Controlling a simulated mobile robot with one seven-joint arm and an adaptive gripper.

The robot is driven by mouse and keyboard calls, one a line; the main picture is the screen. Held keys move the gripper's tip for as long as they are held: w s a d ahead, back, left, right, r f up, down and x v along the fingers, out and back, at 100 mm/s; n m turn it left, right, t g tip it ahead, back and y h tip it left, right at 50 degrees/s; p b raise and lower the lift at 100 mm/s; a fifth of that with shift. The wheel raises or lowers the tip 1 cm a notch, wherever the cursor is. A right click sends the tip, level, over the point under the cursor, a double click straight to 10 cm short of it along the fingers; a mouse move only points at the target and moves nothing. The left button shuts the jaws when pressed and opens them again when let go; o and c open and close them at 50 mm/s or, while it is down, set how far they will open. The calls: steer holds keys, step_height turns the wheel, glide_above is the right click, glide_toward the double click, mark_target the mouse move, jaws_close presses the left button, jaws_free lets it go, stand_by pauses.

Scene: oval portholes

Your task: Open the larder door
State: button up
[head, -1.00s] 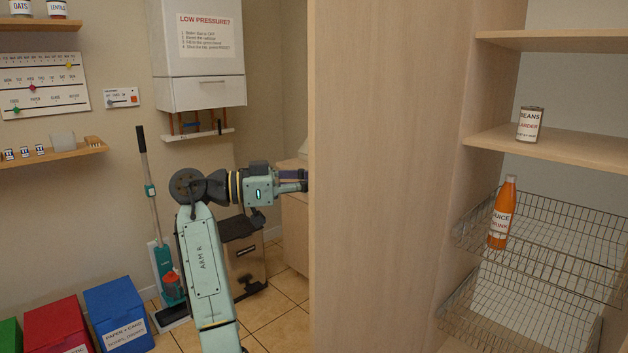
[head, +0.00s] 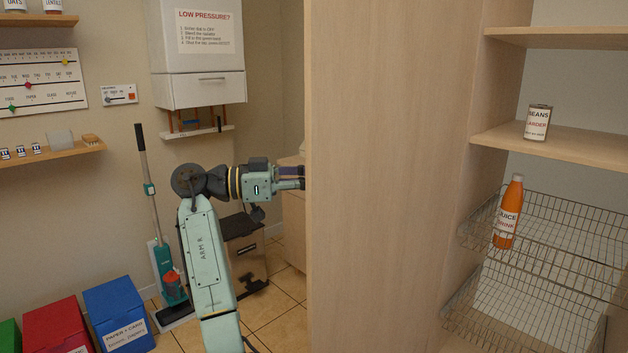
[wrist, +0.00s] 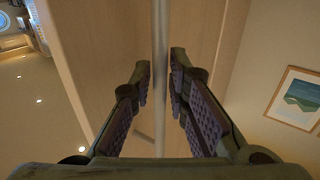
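The larder door (head: 385,180) is a tall pale wood panel in the middle of the head view. It stands open, with the larder's inside showing to its right. My gripper (head: 303,178) reaches the door's left edge from the left, and its tips are hidden behind the panel in the head view. In the wrist view a slim upright bar handle (wrist: 160,35) runs along the wood face. My gripper (wrist: 161,75) has its two purple-padded fingers closed in on either side of this bar, so it looks shut on it.
The larder holds a beans can (head: 537,122) on a shelf and an orange juice bottle (head: 507,212) in a wire basket (head: 570,240). A bin (head: 245,250), an upright cleaner (head: 165,265) and blue (head: 118,305) and red (head: 60,325) boxes stand at left.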

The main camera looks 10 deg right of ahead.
steer(key=shift+o, duration=1.3)
steer(key=shift+a, duration=0.1)
steer(key=a, duration=1.2)
steer(key=shift+s, duration=0.15)
steer(key=shift+d, duration=0.1)
